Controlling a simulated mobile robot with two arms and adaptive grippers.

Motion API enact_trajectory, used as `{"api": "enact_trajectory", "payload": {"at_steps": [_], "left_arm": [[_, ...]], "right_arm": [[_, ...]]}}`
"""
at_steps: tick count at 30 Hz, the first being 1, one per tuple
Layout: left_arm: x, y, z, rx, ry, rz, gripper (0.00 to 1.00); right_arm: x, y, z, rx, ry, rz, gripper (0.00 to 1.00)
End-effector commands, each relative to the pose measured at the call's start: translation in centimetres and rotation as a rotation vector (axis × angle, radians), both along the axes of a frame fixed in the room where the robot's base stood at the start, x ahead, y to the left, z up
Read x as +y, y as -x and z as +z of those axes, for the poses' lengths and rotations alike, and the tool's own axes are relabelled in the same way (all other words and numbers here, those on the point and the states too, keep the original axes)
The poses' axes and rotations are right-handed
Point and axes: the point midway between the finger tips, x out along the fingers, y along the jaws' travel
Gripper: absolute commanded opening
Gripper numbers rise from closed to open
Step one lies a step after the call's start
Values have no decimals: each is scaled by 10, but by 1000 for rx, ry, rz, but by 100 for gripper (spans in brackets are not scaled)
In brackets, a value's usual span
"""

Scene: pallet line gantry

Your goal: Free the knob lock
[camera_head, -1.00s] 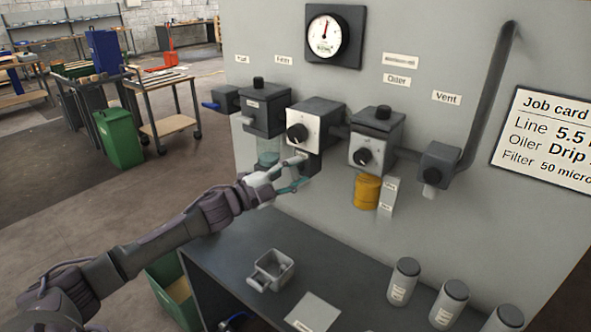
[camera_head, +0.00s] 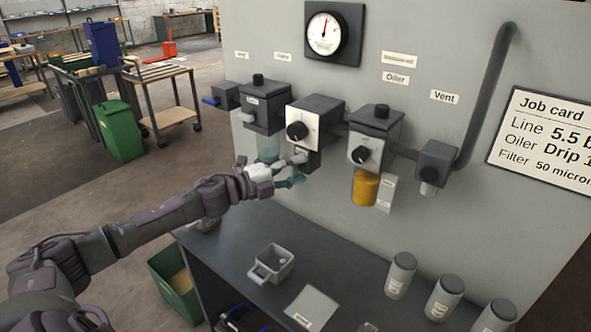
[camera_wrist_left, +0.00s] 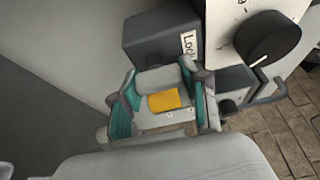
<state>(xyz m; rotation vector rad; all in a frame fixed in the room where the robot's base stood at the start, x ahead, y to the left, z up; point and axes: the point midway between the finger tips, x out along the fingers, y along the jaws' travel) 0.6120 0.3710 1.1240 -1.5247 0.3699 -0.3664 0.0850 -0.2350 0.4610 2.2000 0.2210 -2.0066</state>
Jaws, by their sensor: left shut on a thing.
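The regulator block (camera_head: 317,115) with a white face and a round black knob (camera_head: 297,131) is on the grey panel. The knob also shows at upper right in the left wrist view (camera_wrist_left: 268,42). My left gripper (camera_head: 298,170) is just below the regulator block. The tab's far side is hidden. My right gripper is not in view.
A filter unit with a clear bowl (camera_head: 268,147) is left of the regulator, and an oiler with an amber bowl (camera_head: 365,188) is right of it. Below, a grey bench holds an open small bin (camera_head: 271,264) and several canisters (camera_head: 445,298).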

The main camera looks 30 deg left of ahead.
Motion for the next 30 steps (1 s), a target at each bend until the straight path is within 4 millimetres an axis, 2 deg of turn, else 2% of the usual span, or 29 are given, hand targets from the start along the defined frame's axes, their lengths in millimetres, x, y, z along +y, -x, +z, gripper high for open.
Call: {"api": "enact_trajectory", "payload": {"at_steps": [5,6,10,11,23,30], "left_arm": [[0,0,-2,2,-3,-1,10],[0,0,-2,2,-3,-2,46],[0,0,-1,1,-3,-1,68],[0,0,-1,1,-2,-1,71],[2,4,-1,2,0,0,71],[14,29,-3,5,-3,-2,71]], "right_arm": [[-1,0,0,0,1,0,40],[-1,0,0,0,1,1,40],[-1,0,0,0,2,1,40],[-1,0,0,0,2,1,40],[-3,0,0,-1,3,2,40],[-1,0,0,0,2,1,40]]}}
